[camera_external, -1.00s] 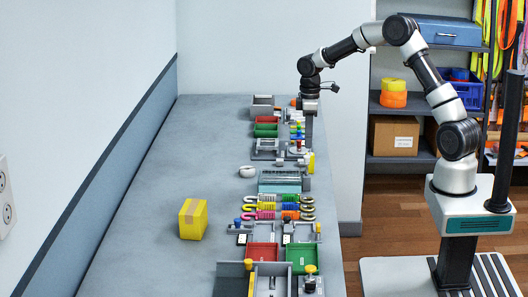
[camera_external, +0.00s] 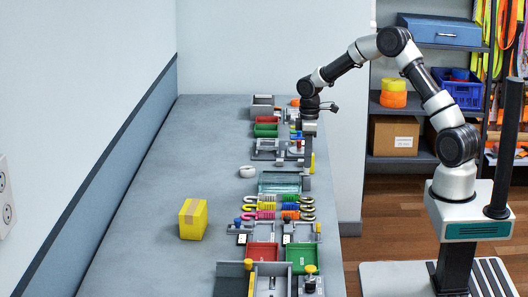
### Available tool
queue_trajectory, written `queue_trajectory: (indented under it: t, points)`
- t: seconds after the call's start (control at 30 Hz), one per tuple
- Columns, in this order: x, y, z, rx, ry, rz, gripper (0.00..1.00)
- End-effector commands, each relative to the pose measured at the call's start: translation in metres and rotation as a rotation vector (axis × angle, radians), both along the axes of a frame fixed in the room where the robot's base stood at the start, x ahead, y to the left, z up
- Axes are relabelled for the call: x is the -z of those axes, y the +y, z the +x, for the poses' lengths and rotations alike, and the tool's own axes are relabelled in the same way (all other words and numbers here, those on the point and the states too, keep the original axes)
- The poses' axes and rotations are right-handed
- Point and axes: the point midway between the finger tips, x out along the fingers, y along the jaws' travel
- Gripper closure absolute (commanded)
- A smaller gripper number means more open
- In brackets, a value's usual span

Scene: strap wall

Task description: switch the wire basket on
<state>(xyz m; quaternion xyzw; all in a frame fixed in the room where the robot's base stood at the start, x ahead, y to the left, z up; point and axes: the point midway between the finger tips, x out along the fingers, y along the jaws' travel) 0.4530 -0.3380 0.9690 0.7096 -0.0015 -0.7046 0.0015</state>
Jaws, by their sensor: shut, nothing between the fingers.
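My gripper (camera_external: 308,163) is shut and empty. It points straight down over the right side of the bench, at the grey fixtures behind the teal see-through tray (camera_external: 280,182). Its fingertips are small here and partly merge with the fixtures, so I cannot tell whether they touch anything. I cannot make out a wire basket or its switch for certain among the small parts. A yellow upright piece (camera_external: 312,162) stands just right of the fingertips.
The bench (camera_external: 145,200) is clear on its left, except for a yellow box (camera_external: 193,219). Red (camera_external: 262,252) and green (camera_external: 302,257) trays and coloured hooks (camera_external: 285,206) line the right side. A white ring-like object (camera_external: 247,171) lies left of the fixtures.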

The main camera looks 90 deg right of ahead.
Motion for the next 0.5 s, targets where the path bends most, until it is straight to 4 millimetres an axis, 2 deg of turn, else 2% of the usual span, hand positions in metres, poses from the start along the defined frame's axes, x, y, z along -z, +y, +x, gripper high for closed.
queue_trajectory:
  t: [0.03,0.33,0.5]
  points:
    - [0.006,0.001,0.000,-0.001,0.000,0.001,1.00]
    - [0.006,0.001,-0.001,0.000,0.002,0.004,1.00]
    - [-0.012,0.001,-0.001,0.000,0.002,0.002,1.00]
